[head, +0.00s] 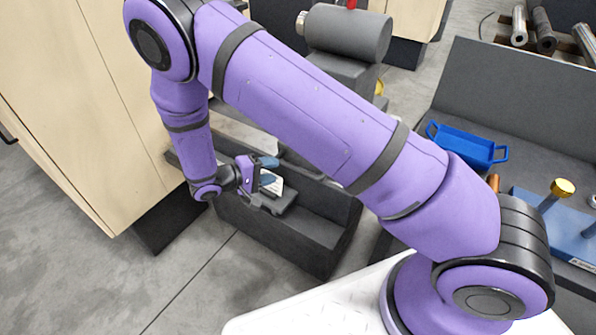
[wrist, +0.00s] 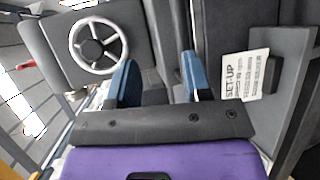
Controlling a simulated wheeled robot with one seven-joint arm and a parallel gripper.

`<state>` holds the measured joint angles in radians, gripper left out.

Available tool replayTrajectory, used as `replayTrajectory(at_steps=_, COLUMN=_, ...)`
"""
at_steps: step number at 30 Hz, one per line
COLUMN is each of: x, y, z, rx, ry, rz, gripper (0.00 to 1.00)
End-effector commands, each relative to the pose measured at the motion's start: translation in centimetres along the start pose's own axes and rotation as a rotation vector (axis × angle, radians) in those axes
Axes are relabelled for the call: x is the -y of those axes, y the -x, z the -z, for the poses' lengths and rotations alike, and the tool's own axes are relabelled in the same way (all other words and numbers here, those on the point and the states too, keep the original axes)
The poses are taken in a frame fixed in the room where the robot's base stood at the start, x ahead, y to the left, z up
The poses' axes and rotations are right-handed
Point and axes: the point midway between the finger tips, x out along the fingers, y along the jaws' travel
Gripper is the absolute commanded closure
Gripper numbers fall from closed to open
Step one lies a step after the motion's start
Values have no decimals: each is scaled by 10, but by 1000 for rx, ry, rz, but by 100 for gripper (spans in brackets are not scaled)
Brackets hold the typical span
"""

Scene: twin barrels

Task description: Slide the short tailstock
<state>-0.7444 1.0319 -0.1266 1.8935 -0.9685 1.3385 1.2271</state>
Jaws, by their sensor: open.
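A grey tailstock with a thick round barrel (head: 348,32) stands on the machine bed behind my arm in the head view. A red knob (head: 351,4) tops it. I cannot tell whether it is the short one. In the wrist view a grey block with a silver handwheel (wrist: 98,46) is at upper left, with a red-tipped lever (wrist: 25,65) beside it. My gripper (head: 262,172) is low over the grey bed in the head view. In the wrist view its blue fingers (wrist: 160,82) are apart, with no object held between them. My arm hides part of the bed.
A white SET-UP card (wrist: 245,75) is right of the fingers. The dark grey bed trough (head: 290,232) lies below my gripper. A wooden cabinet (head: 75,100) stands left. A blue tray (head: 466,145) sits on a grey bench at right. Open floor (head: 170,275) shows at lower left.

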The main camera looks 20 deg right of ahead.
Motion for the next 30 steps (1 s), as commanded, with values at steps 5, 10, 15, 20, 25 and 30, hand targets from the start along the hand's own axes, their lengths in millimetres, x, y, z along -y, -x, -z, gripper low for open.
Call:
replayTrajectory(at_steps=5, x=31, y=0, z=2, rx=-55, ry=3, rz=-68, gripper=55)
replayTrajectory(at_steps=10, x=38, y=-4, z=3, rx=-70, ry=0, rz=-86, gripper=55)
replayTrajectory(at_steps=15, x=36, y=-24, z=4, rx=-68, ry=1, rz=-86, gripper=55)
replayTrajectory(at_steps=20, x=33, y=-53, z=6, rx=-67, ry=1, rz=-85, gripper=55)
replayTrajectory(at_steps=25, x=31, y=-81, z=8, rx=-67, ry=1, rz=-84, gripper=55)
replayTrajectory(at_steps=30, x=30, y=-99, z=9, rx=-69, ry=1, rz=-85, gripper=55)
